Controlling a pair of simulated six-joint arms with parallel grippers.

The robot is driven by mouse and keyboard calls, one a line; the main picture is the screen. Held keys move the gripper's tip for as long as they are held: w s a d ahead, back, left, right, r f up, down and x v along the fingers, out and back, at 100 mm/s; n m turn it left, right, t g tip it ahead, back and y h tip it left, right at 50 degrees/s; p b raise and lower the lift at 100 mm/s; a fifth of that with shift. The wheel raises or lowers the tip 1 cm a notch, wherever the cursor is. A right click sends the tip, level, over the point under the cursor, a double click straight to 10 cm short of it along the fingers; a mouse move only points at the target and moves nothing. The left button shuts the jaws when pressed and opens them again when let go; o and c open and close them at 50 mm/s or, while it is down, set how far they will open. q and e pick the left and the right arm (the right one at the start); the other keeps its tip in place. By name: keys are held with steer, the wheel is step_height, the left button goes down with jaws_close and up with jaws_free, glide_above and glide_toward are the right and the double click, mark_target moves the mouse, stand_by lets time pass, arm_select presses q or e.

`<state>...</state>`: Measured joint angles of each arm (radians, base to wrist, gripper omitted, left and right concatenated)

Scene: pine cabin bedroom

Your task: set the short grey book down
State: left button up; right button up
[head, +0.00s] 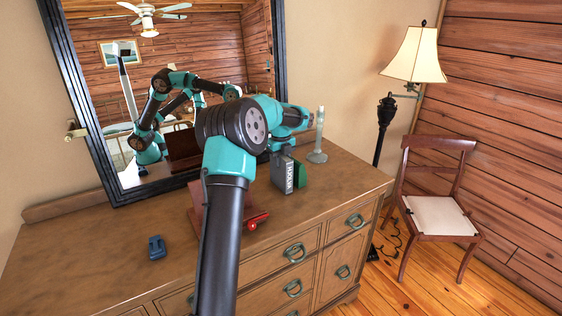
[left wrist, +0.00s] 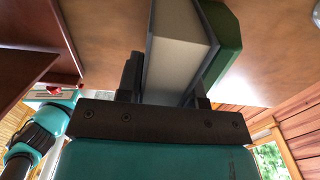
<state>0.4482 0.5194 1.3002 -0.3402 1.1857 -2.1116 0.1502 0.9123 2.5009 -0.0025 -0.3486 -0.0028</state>
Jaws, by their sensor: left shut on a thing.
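My left gripper (head: 284,148) is above the right part of the dresser top, partly hidden by its own wrist. It is shut on the short grey book (head: 281,173), which hangs upright below it with its lettered spine showing. In the left wrist view the two fingers (left wrist: 166,88) clasp the grey book (left wrist: 178,45), with its pale page edges between the covers. A green book (head: 300,174) stands close against its right side; it also shows in the left wrist view (left wrist: 226,42). I cannot tell whether the grey book's bottom touches the wood. My right gripper is not in view.
The dresser top (head: 110,240) carries a reddish-brown wooden stand (head: 197,207), partly behind my arm, a red object (head: 258,220), a small blue object (head: 157,247) and a clear candlestick-like piece (head: 318,140). A mirror (head: 95,85) stands behind. The front left of the top is mostly clear.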

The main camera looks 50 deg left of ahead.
arm_select(q)
steer(key=shift+f, duration=0.15)
steer(key=o, duration=1.1)
steer(key=shift+c, duration=0.2)
step_height(320, 180, up, 12)
steer(key=shift+r, duration=0.15)
